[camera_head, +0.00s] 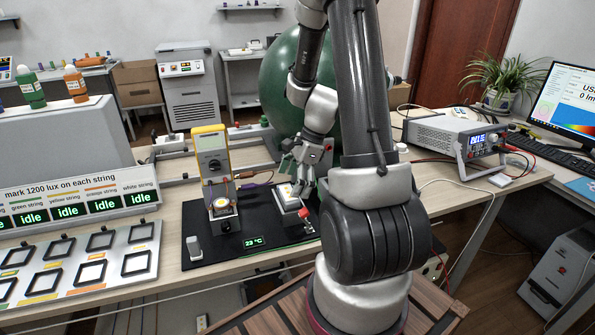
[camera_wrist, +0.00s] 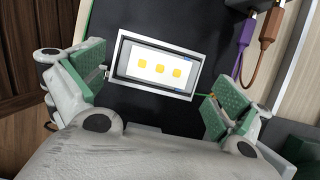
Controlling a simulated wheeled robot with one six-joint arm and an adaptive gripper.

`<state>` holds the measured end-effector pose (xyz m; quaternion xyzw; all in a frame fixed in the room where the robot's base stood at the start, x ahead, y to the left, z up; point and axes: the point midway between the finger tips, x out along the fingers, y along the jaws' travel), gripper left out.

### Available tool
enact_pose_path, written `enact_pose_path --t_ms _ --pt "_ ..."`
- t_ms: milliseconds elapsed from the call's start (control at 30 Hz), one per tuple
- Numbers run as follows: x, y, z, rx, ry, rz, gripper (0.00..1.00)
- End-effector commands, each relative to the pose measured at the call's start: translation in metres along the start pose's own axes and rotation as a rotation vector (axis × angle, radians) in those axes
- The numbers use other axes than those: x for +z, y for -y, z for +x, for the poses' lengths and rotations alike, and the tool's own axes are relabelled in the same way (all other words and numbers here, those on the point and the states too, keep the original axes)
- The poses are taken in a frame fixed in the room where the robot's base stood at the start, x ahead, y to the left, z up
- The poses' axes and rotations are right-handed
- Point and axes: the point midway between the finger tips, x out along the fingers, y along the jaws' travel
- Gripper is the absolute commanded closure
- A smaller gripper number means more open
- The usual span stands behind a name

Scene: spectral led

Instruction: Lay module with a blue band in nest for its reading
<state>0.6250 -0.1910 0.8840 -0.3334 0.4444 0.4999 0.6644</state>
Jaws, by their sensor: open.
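My gripper (camera_head: 302,183) is open over the black mat (camera_head: 262,225). In the wrist view, my gripper (camera_wrist: 158,92) has its green-padded fingers spread to either side of a white module (camera_wrist: 158,78) with three yellow squares in a row. The module shows small blue marks near its edges. It lies inside a dark, pale-edged rectangular nest (camera_wrist: 121,55), and no finger visibly touches it. In the head view, the nest (camera_head: 291,199) is partly hidden behind my gripper.
A lit fixture (camera_head: 222,208) stands left of the nest, before a yellow meter (camera_head: 209,152). A red knob (camera_head: 306,213) is close by the nest. A rack (camera_head: 80,262) of dark frames fills the lower left. Purple and brown cables run beside the nest.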

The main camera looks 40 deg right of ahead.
Motion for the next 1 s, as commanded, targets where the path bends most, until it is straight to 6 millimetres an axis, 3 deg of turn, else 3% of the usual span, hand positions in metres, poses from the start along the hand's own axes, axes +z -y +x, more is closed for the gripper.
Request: enact_pose_path --t_ms 200,500,700,767,800,933,1000 --pt "0.0 0.0 0.021 0.001 0.0 -0.001 0.0" --pt "0.0 0.0 0.024 0.0 0.0 -0.002 0.0" --pt "0.0 0.0 0.024 0.0 0.0 -0.002 0.36" --pt "0.0 0.0 0.024 0.0 0.0 -0.002 0.37" --pt "0.0 0.0 0.024 0.0 0.0 -0.002 0.17" --pt "0.0 0.0 0.024 0.0 0.0 -0.002 0.4" --pt "0.0 0.0 0.024 -0.001 0.0 -0.002 0.4"
